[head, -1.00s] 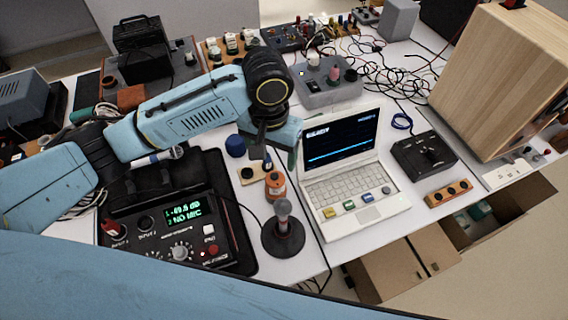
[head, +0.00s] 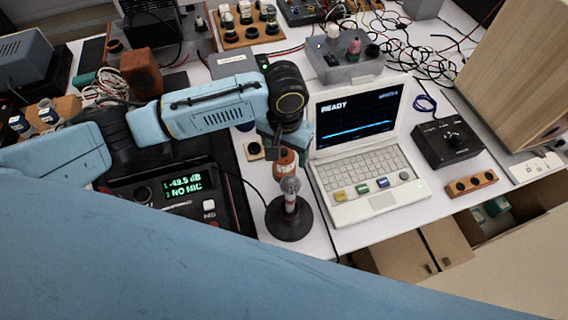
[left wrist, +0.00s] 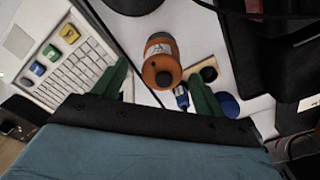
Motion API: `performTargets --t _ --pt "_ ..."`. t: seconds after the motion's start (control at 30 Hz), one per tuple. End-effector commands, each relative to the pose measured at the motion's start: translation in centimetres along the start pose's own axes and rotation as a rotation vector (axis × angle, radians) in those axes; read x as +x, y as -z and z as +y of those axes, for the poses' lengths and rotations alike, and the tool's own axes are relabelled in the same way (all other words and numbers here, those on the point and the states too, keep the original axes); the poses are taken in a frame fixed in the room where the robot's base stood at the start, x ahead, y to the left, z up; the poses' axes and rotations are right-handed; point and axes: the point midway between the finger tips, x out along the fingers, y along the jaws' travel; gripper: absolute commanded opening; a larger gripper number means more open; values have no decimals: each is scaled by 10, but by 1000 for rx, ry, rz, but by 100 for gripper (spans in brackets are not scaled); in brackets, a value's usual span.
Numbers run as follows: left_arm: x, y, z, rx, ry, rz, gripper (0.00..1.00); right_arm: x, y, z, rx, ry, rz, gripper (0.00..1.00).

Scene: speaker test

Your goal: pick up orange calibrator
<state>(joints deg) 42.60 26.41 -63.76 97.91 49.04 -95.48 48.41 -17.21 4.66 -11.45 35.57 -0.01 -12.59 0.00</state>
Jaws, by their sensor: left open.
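The orange calibrator (head: 284,163) is a short orange cylinder with a pale label, standing on the white table behind the microphone stand. In the left wrist view the calibrator (left wrist: 161,62) shows its orange end, between the two green fingers and a little beyond them. My left gripper (head: 285,143) is open, pointing down just above and behind the calibrator in the head view. In the left wrist view the open left gripper (left wrist: 159,78) has a visible gap on either side of the calibrator. Whether the fingers reach down beside it, I cannot tell. My right gripper is out of view.
A black round-based microphone stand (head: 289,218) is close in front of the calibrator. A laptop (head: 361,165) is to the right, a black meter (head: 180,189) to the left. A small wooden block with black sockets (left wrist: 207,74) is beside the calibrator.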

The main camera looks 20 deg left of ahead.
Motion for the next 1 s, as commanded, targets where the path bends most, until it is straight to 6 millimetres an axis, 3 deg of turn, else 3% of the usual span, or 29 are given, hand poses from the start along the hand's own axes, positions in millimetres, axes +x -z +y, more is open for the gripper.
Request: performTargets --t 0.23,0.57,1.0 --pt "39 2 -3 -2 1 -2 71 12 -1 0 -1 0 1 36" --pt "45 2 -3 0 1 0 71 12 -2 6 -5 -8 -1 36" --pt "45 2 -3 -1 1 0 15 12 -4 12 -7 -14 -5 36"
